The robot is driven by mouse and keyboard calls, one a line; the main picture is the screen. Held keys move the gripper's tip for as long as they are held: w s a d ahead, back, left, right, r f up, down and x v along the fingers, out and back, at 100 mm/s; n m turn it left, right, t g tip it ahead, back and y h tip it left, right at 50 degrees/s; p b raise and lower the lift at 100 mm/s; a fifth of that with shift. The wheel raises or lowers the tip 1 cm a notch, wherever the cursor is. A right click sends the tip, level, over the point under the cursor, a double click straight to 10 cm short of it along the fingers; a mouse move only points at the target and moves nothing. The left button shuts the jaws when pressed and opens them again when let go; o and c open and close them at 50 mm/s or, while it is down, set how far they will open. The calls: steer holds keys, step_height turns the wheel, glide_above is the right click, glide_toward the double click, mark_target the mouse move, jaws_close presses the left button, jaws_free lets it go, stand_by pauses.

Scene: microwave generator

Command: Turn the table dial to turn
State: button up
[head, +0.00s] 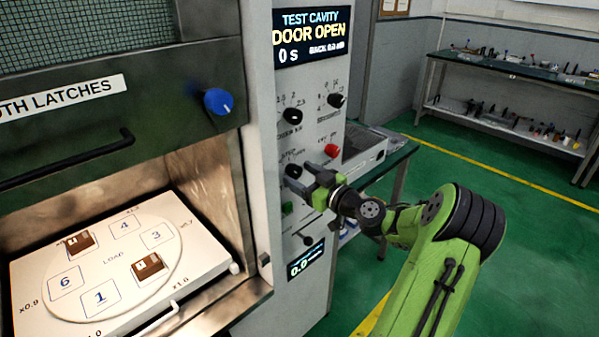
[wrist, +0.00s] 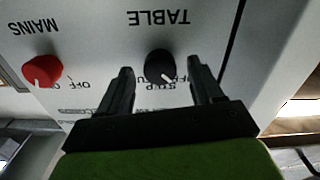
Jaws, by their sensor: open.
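The table dial (wrist: 160,65) is a round black knob with a white pointer mark, under the upside-down TABLE label in the wrist view. Its mark points down and slightly right, toward the small position labels, which are partly hidden by my right-hand finger. In the head view the dial (head: 293,171) is on the control panel, left of the red knob. My gripper (wrist: 160,72) is open, with one black finger on each side of the dial; I cannot tell whether either finger touches it. In the head view my gripper (head: 302,179) is close to the panel.
The red mains knob (wrist: 42,70) is beside the dial. Black knobs (head: 292,115) sit above on the panel, under a DOOR OPEN display (head: 312,37). The cavity at left is open, with a white turntable tray (head: 190,232) carrying brown blocks (head: 148,266).

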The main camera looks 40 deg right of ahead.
steer(key=shift+w, duration=0.6)
steer(key=c, duration=1.1)
steer(key=shift+m, duration=0.4)
steer(key=m, duration=0.3)
steer(key=shift+m, duration=0.3)
steer(key=m+p, duration=0.1)
steer(key=m, duration=0.3)
steer(key=shift+m, duration=0.3)
steer(key=m+p, duration=0.2)
steer(key=m, duration=0.3)
steer(key=shift+r, duration=0.1)
steer(key=shift+m+p, duration=1.25)
steer(key=shift+m, duration=0.75)
